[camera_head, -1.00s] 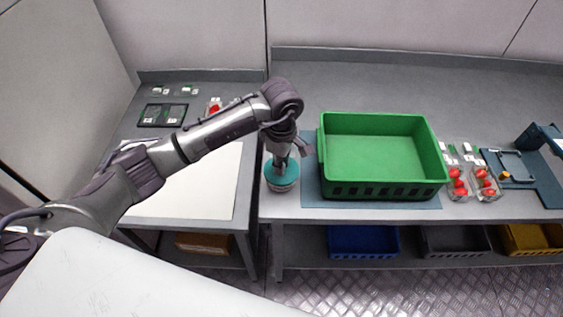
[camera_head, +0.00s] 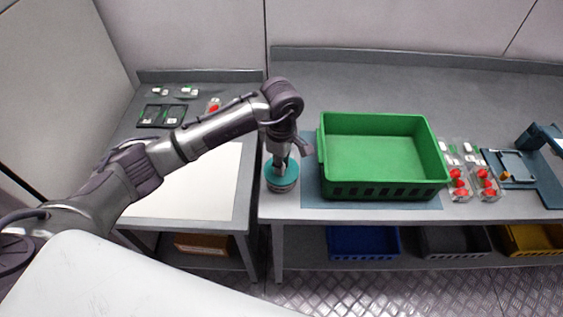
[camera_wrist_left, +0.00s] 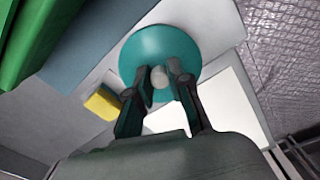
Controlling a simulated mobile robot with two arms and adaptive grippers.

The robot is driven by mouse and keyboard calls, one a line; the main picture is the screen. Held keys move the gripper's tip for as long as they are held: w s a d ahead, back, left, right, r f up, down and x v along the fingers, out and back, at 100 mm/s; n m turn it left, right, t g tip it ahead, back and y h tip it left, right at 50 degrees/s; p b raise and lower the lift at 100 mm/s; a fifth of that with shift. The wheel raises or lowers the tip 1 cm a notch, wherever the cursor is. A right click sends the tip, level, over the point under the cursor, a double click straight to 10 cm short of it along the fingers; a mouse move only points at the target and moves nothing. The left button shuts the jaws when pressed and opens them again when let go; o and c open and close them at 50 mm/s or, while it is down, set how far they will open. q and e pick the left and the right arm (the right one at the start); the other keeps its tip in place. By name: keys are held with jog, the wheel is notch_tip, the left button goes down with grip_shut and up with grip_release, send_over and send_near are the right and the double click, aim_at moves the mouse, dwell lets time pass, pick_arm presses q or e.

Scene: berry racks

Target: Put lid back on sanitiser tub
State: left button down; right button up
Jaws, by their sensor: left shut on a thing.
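The teal lid (camera_head: 282,173) sits on or right over the sanitiser tub (camera_head: 281,187), near the left end of the right bench. I cannot tell whether it is fully seated. In the left wrist view the round teal lid (camera_wrist_left: 178,44) shows with a pale knob in its middle. My left gripper (camera_head: 281,169) comes down from above and is shut on the lid's knob; it also shows in the left wrist view (camera_wrist_left: 160,78). The tub is mostly hidden under the lid. My right gripper is not in view.
A green crate (camera_head: 320,172) stands on a blue mat (camera_head: 311,196) just right of the tub. A yellow block (camera_wrist_left: 103,103) lies near the lid. Berry punnets (camera_head: 460,187) stand further right. A white board (camera_head: 205,195) lies on the left bench.

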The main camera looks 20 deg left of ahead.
pick_arm(q)
jog(key=shift+f+b, duration=0.2)
jog(key=shift+b, duration=0.5)
dwell(0.8)
dwell(0.3)
jog(key=c, duration=1)
grip_release()
jog(key=o, duration=0.5)
jog(key=shift+r+p, duration=1.65)
jog(key=shift+r, duration=1.9)
